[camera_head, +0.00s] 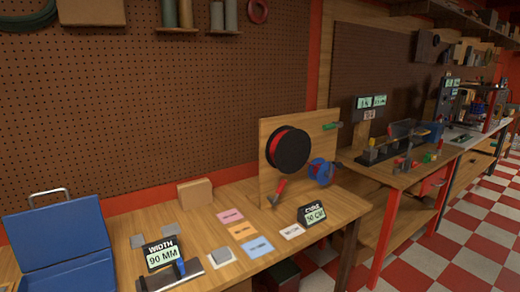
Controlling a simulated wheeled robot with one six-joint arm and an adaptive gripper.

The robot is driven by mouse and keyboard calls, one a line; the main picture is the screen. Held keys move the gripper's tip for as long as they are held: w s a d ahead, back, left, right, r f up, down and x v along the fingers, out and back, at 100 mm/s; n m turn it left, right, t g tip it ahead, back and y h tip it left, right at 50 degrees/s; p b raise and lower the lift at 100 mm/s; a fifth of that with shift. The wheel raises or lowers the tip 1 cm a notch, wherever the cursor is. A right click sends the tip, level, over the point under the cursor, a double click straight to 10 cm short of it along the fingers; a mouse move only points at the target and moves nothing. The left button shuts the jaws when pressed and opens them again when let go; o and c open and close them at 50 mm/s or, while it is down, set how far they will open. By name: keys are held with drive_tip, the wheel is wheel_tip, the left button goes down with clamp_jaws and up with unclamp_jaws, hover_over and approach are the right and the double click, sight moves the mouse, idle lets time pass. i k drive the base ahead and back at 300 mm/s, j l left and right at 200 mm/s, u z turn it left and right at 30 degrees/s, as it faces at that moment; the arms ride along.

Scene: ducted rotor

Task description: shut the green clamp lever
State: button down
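A small green lever (331,126) sticks out near the upper right edge of an upright wooden board (288,126). It looks roughly level and points to the right; it is too small for me to tell whether it is open or shut. The board stands on the near wooden bench and carries a black and red reel (288,149), a blue wheel-like part (321,171) and a red-handled tool or lever (280,190) low down. My gripper is not in view.
The near bench (333,205) also holds a blue toolbox (60,238), a "WIDTH 90 MM" display (160,253), a second small display (312,214), coloured cards and a brown box (194,192). Another cluttered bench stands right. Checkered floor (435,240) is clear at right.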

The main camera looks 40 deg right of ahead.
sight(339, 125)
drive_tip(key=z, duration=1.4)
